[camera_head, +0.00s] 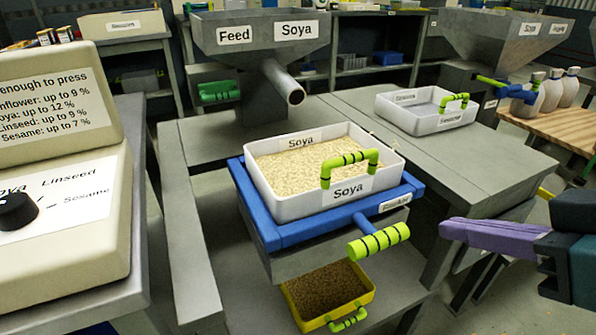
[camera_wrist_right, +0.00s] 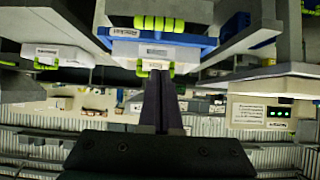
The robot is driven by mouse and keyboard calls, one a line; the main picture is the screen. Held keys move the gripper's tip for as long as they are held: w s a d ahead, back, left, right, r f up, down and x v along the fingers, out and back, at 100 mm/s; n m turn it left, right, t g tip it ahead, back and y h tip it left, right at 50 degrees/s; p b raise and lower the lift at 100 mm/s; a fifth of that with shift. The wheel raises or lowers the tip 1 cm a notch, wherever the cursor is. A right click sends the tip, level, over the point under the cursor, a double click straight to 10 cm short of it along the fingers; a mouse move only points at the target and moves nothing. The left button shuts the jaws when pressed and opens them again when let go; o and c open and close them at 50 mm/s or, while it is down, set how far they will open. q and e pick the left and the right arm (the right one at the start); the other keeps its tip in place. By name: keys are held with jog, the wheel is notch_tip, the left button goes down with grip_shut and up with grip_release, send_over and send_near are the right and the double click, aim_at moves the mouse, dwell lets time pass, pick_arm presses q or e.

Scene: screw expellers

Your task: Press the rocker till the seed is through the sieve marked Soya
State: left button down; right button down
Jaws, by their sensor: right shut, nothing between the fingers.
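The white sieve marked Soya (camera_head: 366,184) sits in the blue rocker frame (camera_head: 289,236), with a bed of pale seed (camera_head: 300,160) in it. The rocker's green-banded handle (camera_head: 379,242) sticks out at the front right; a green handle also shows at the top of the right wrist view (camera_wrist_right: 158,23). My right gripper (camera_head: 443,229) is shut and empty, a little to the right of the rocker handle and apart from it. Its purple fingers lie together in the right wrist view (camera_wrist_right: 158,78). My left gripper is not in view.
A yellow tray (camera_head: 370,296) of brown grains sits below the rocker. A Soya feed hopper (camera_head: 258,48) with a spout stands behind. Another white sieve (camera_head: 390,110) lies on the bench at back right. A control box with a dial (camera_head: 18,212) fills the left.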

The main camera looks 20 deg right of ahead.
aim_at(371, 230)
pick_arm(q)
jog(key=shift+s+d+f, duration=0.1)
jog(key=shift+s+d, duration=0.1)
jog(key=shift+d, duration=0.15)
pick_arm(e)
jog(key=shift+d, duration=0.2)
